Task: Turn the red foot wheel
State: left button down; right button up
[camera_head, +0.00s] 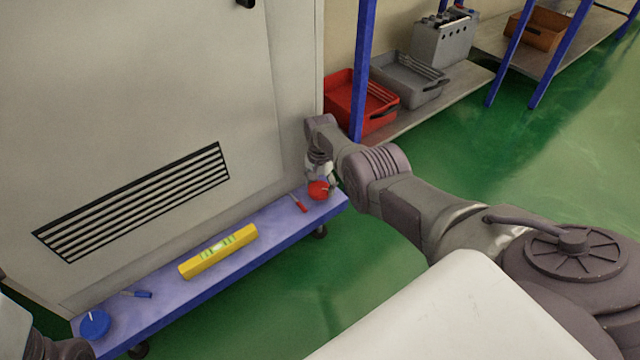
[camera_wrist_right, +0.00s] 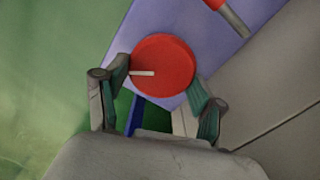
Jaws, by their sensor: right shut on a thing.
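The red foot wheel (camera_head: 318,191) is a round red disc at the right end of a low blue platform (camera_head: 165,290). In the right wrist view the wheel (camera_wrist_right: 165,62) shows its flat red top with a pale line running toward the left. My right gripper (camera_wrist_right: 163,82) is shut on the wheel, with one finger on its left side and one on its lower right. In the head view this gripper (camera_head: 321,177) comes down on the wheel from above. Part of my left arm shows at the lower left corner, but its fingers do not show.
A red-handled tool (camera_head: 299,203) lies beside the wheel. A yellow level (camera_head: 218,251), a blue-handled tool (camera_head: 137,294) and a blue wheel (camera_head: 95,324) are farther left. A large pale cabinet (camera_head: 130,110) stands behind. A shelf with a red crate (camera_head: 360,103) is close behind my right arm.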

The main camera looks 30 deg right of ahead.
aim_at(321, 186)
jog(key=shift+s+m, duration=0.1)
jog(key=shift+m, duration=0.4)
jog(key=o, duration=1.1)
jog(key=shift+o, duration=0.2)
jog(key=shift+r, duration=0.8)
notch_tip(321, 186, up, 10)
jog(key=shift+r, duration=0.2)
